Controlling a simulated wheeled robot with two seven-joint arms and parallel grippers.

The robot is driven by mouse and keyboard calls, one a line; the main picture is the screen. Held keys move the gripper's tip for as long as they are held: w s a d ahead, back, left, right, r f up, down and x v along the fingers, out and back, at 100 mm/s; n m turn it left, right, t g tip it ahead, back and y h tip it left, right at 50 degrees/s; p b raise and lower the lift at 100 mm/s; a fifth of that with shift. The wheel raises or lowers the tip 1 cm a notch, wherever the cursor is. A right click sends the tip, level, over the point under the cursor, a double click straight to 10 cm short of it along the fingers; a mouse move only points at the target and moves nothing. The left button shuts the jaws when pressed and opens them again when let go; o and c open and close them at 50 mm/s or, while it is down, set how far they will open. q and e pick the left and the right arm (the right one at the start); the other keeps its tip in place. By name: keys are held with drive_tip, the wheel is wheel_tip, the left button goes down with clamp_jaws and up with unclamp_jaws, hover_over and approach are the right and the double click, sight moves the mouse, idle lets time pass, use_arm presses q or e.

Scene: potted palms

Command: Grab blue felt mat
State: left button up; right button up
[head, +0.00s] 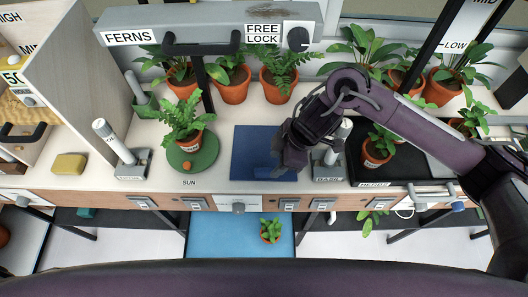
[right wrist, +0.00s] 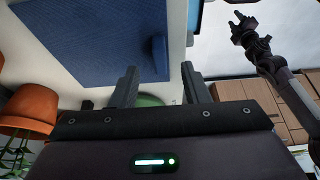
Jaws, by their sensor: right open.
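The blue felt mat (head: 253,150) lies flat on the pale bench near its front edge, right of a green round stand. My right gripper (head: 284,162) is over the mat's right part and hides some of it. In the right wrist view the mat (right wrist: 95,38) fills the upper left. There the right gripper's two fingers (right wrist: 160,80) are apart with nothing between them, near the mat's edge. My left gripper (right wrist: 243,25) shows small at the upper right of the right wrist view; its jaw state is unclear. It is not in the head view.
A potted fern on the green stand (head: 194,160) is left of the mat. A grey lever base (head: 328,171) and a black tray (head: 400,173) with pots are close on the right. Orange pots (head: 232,90) line the back. A blue surface (head: 210,235) lies below the bench front.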

sight(268, 170)
drive_tip(key=x, duration=0.5)
drive_tip(key=shift+a+f, duration=0.2)
drive_tip(key=shift+f, duration=0.1)
clamp_jaws()
